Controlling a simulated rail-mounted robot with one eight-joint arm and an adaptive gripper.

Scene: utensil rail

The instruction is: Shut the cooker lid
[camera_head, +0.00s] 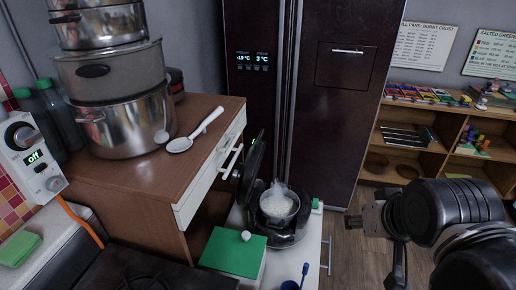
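The cooker (287,239) is a dark round appliance standing low on a white surface in front of the fridge. Its dark lid (252,165) stands open, tilted up steeply on the left side of the cooker. A light metal inner pot (277,217) shows in it, with whitish contents and what looks like steam. My gripper (376,220) is to the right of the cooker, apart from it and from the lid. I see it partly from the side, and its finger opening is not clear. Nothing is visibly held in it.
A wooden cabinet (150,205) with a white drawer stands left of the lid, bearing stacked pots (125,120) and a white ladle (195,135). A green-topped box (232,250) is close in front of the cooker. The dark fridge (335,110) is behind. Floor is free between cooker and gripper.

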